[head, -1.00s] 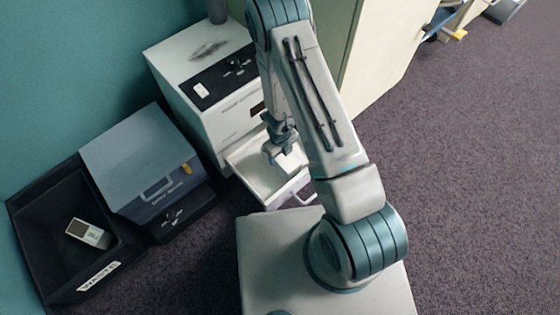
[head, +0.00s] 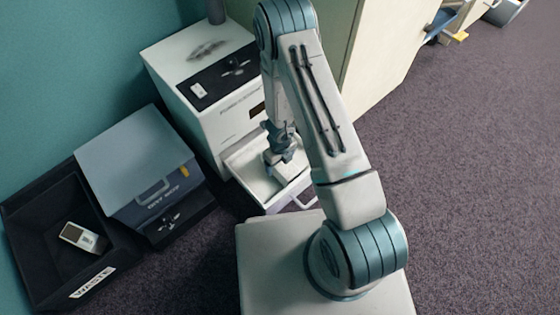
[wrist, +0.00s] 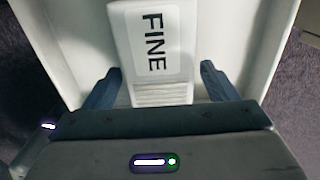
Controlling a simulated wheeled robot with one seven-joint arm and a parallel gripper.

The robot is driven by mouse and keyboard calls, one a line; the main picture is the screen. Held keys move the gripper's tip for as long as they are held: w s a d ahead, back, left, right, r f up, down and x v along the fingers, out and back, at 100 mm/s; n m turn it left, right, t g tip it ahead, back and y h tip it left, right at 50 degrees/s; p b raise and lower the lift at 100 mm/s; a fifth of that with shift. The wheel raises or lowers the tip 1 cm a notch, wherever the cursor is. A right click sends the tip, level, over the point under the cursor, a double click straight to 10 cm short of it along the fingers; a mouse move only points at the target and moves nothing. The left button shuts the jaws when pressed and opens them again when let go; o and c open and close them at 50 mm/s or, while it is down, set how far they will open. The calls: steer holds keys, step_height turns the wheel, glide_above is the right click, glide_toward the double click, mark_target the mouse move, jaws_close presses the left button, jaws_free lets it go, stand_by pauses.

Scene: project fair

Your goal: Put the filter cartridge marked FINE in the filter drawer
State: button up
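The filter cartridge marked FINE (wrist: 155,45) is white with a ribbed end and lies in the pulled-out filter drawer (wrist: 232,50). Its label faces up in the wrist view. My gripper (wrist: 161,70) has its two dark fingers on either side of the ribbed end, with a gap showing on both sides. In the head view the gripper (head: 281,160) is down inside the white drawer (head: 247,178), at the front of a white machine (head: 215,105). The cartridge (head: 288,173) is partly covered by the gripper there.
A black bin labelled WASTE (head: 60,285) at the left holds a small device (head: 83,237). A grey-blue box with a handle (head: 140,155) stands between the bin and the machine. A cream cabinet (head: 385,55) is behind my arm. The carpet at right is open.

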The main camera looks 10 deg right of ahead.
step_height(320, 180, up, 34)
steer(key=a+n+y+p, duration=0.2)
steer(key=n+y+p, duration=0.1)
steer(key=n+p, duration=0.8)
steer(key=s+d+r+n+h+b, duration=0.1)
steer(key=s+d+r+n, duration=0.4)
steer(key=s+r+n, duration=0.2)
steer(key=s+d+r+n+t+h, duration=0.1)
steer(key=s+d+r+n+h, duration=0.1)
steer(key=s+d+r+n, duration=0.2)
steer(key=s+r+n, duration=0.3)
steer(key=r+n, duration=0.2)
steer(key=n, duration=0.2)
steer(key=shift+s+d+r+b, duration=0.35)
steer(key=shift+d+r+b, duration=0.05)
